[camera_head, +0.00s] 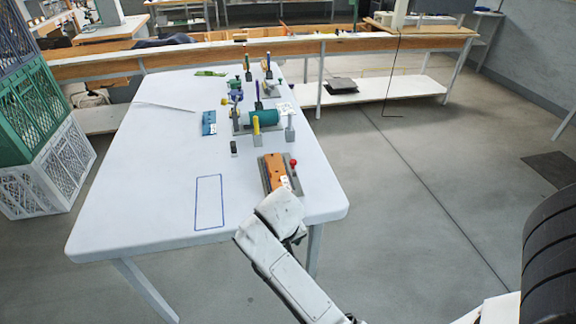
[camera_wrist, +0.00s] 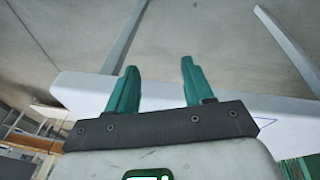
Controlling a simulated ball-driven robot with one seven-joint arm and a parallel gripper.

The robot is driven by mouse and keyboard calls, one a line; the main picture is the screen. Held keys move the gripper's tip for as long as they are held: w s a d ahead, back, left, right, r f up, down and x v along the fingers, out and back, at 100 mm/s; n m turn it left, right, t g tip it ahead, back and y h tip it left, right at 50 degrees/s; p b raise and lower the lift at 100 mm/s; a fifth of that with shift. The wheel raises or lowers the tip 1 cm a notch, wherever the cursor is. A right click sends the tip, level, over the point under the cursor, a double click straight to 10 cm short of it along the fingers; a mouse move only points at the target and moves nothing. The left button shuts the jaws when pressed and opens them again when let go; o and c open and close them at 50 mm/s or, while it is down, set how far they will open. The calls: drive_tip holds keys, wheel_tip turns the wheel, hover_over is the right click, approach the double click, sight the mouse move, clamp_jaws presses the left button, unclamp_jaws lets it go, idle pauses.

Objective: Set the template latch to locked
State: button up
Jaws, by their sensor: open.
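An orange block on a grey base (camera_head: 264,174) lies near the right edge of the white table. A red ball knob (camera_head: 293,162) stands at its right side, and white labels (camera_head: 286,182) sit at its near end. I cannot tell for sure which part is the template latch or how it is set. My arm's end reaches up from below, close to the block's near end in the head view. My gripper (camera_wrist: 159,88) shows two green fingers apart with nothing between them in the wrist view. The orange block is not seen there.
The white table (camera_head: 150,180) has a blue outlined rectangle (camera_head: 209,202) left of the orange block. Beyond are a small dark block (camera_head: 233,148), a blue piece (camera_head: 209,123), a green cylinder (camera_head: 264,118) and several upright-handled tools. Stacked crates (camera_head: 45,170) stand at the left.

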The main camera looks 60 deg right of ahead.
sight(293, 161)
drive_tip(key=w+d+r+m+b, duration=0.1)
drive_tip(key=w+d+m, duration=0.1)
drive_tip(key=d, duration=0.1)
drive_tip(key=w+d+r+m+b, duration=0.1)
drive_tip(key=w+d, duration=0.2)
drive_tip(key=d, duration=0.1)
drive_tip(key=w+d+r+m+h+b, duration=0.1)
drive_tip(key=w+d+m, duration=0.1)
drive_tip(key=w+d, duration=0.1)
drive_tip(key=shift+d+r+m+g, duration=0.3)
drive_tip(key=shift+d+r, duration=0.05)
drive_tip(key=shift+d, duration=0.2)
drive_tip(key=d+r+m, duration=0.1)
drive_tip(key=w+d+r+m+b, duration=0.1)
drive_tip(key=d, duration=0.1)
drive_tip(key=w+d+r+b, duration=0.1)
drive_tip(key=d, duration=0.1)
drive_tip(key=shift+w+d+r+m, duration=0.15)
drive_tip(key=shift+w+r+m, duration=0.15)
drive_tip(key=shift+m, duration=0.1)
drive_tip(key=w+d+r+m+g+b, duration=0.1)
drive_tip(key=w+d+r+m+b, duration=0.15)
drive_tip(key=d+r, duration=0.35)
drive_tip(key=shift+m+h, duration=0.3)
drive_tip(key=shift+m, duration=0.25)
drive_tip(key=x, duration=0.7)
drive_tip(key=s+x, duration=0.1)
drive_tip(key=x, duration=0.2)
drive_tip(key=shift+d+f, duration=0.1)
drive_tip(key=shift+d, duration=0.05)
